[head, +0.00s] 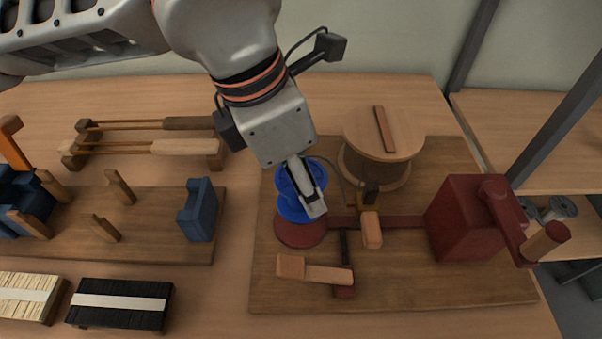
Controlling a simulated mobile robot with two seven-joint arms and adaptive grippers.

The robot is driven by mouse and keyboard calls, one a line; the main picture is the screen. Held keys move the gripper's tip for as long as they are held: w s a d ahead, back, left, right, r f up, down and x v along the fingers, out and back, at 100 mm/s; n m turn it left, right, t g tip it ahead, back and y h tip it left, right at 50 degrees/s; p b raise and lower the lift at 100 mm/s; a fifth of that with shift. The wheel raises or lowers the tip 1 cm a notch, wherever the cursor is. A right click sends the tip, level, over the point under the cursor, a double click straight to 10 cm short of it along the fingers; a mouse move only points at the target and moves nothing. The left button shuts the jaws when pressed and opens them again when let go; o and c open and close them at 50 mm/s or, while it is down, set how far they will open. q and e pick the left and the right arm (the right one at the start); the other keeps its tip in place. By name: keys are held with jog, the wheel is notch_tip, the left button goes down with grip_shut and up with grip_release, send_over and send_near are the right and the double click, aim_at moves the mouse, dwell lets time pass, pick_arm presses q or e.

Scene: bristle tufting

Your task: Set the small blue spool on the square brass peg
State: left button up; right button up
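The small blue spool (289,208) is in the middle of the head view, over a round dark red disc (300,237) on the wooden board. My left gripper (312,200) points down at the spool, with one finger across its front; it looks shut on the spool, though the other finger is hidden. I cannot tell whether the spool touches the disc or hangs just above it. The square brass peg cannot be seen; the spool and gripper cover the area above the disc. My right gripper is not in view.
A wooden drum (384,140) stands close behind, right of the gripper. A dark red block with a crank (466,220) stands at right. A wooden-handled lever (318,273) lies in front. A blue block (197,210) and brushes (122,302) are at left.

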pick_arm(q)
jog(key=shift+f, duration=1.45)
jog(key=shift+f, duration=0.95)
dwell(1.2)
jog(key=o, duration=1.2)
jog(key=shift+r, duration=0.1)
jog(key=v, duration=1.1)
jog(key=shift+s+a+r, duration=0.1)
jog(key=shift+r, duration=0.25)
